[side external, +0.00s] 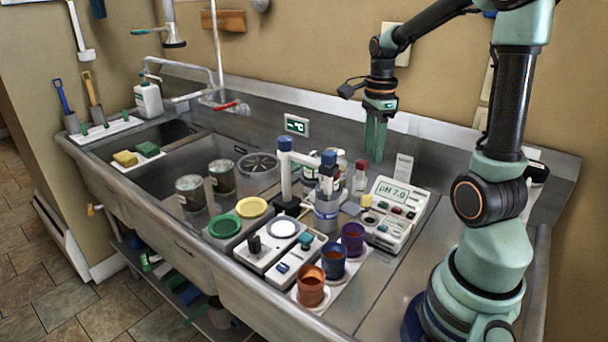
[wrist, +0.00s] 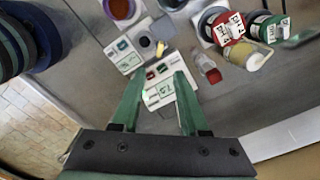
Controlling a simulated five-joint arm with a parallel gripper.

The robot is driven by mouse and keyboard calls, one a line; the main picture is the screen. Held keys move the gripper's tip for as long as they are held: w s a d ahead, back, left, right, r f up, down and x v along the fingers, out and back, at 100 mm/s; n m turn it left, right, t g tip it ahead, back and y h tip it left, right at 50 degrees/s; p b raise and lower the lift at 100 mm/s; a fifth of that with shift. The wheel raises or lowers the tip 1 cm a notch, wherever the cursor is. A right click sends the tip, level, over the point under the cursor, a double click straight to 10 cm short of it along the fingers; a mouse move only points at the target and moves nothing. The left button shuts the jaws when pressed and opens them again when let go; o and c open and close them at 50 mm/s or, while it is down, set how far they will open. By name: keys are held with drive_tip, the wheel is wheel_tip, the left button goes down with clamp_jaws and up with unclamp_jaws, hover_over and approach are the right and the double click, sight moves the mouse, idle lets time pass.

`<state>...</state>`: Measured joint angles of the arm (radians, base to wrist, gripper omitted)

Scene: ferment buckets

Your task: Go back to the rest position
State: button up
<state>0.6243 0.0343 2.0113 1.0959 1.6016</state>
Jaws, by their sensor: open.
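My gripper (side external: 375,138) hangs with green fingers pointing down, above the back of the steel counter, behind the pH meter (side external: 396,212). In the wrist view my gripper (wrist: 154,88) has its two fingers spread apart with nothing held between them. The pH meter (wrist: 160,85) shows below and between the fingers there, apart from them. The display reads pH 7.0 in the side view.
Orange (side external: 311,287), blue (side external: 333,260) and purple (side external: 352,238) cups stand in front of the meter. A small red-capped bottle (side external: 360,177) stands near my gripper. Dark jars (side external: 191,192) and a sink (side external: 160,165) lie to the left.

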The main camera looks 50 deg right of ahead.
drive_tip(key=a+r+n+t, duration=0.2)
drive_tip(key=a+r+n, duration=0.1)
drive_tip(key=a+n, duration=0.7)
drive_tip(key=a+r+n+t, duration=0.3)
drive_tip(key=a+n, duration=0.7)
drive_tip(key=n, duration=0.5)
drive_tip(key=shift+a+t, duration=0.3)
drive_tip(key=shift+a, duration=0.05)
